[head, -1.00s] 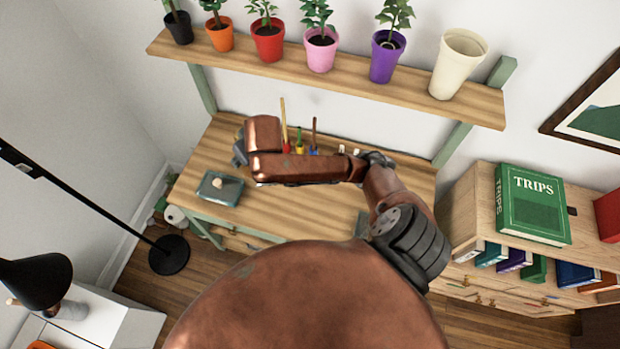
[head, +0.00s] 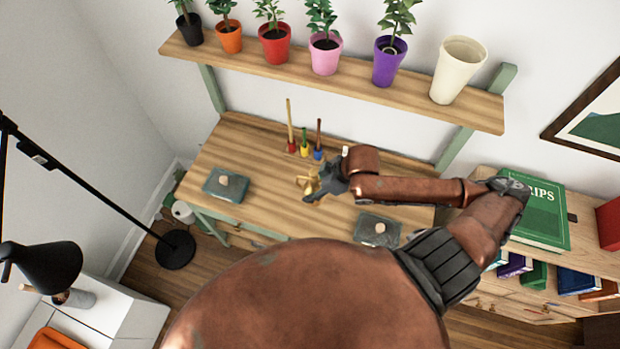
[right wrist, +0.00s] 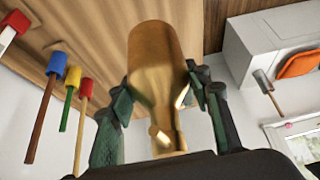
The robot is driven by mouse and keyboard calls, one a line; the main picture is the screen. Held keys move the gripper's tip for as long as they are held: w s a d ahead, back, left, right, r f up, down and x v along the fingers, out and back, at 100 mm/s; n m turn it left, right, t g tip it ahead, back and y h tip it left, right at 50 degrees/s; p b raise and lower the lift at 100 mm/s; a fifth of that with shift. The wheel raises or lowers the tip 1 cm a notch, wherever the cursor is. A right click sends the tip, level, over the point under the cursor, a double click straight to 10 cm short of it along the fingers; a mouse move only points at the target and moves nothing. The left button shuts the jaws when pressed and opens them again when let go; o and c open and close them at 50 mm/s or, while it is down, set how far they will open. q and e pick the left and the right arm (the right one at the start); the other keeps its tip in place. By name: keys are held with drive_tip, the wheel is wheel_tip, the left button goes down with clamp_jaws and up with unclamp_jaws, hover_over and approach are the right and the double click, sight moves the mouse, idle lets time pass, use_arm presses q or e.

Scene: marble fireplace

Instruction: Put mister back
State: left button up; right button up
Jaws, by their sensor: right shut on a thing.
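The mister is a brass bottle (head: 308,184), seen over the middle of the wooden table (head: 262,205). My right gripper (head: 325,183) is shut on it. In the right wrist view the mister (right wrist: 156,62) sits upright between the two dark fingers of my right gripper (right wrist: 158,105), with its wide body toward the table. I cannot tell whether its base touches the table top. My left gripper is not in view.
Several tools with coloured ends (head: 304,145) stand at the table's back. Grey trays lie at left (head: 226,185) and right (head: 378,229). A shelf (head: 300,72) of potted plants and a cream pot (head: 458,70) hangs above. The table's left middle is clear.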

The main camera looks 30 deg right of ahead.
drive_tip(key=w+d+f, duration=0.2)
drive_tip(key=w+f, duration=0.2)
drive_tip(key=w+d+f, duration=0.1)
drive_tip(key=w+f, duration=0.3)
drive_tip(key=w+d+f+b, duration=0.1)
drive_tip(key=w+d+f, duration=0.1)
drive_tip(key=w+f, duration=0.2)
drive_tip(key=shift+w+d+f, duration=0.1)
drive_tip(key=shift+d+f, duration=0.25)
drive_tip(key=shift+f, duration=0.05)
drive_tip(key=o, duration=1.4)
drive_tip(key=shift+f, duration=0.1)
drive_tip(key=shift+o, duration=0.2)
drive_tip(key=p+v, duration=0.1)
drive_tip(key=v, duration=1.1)
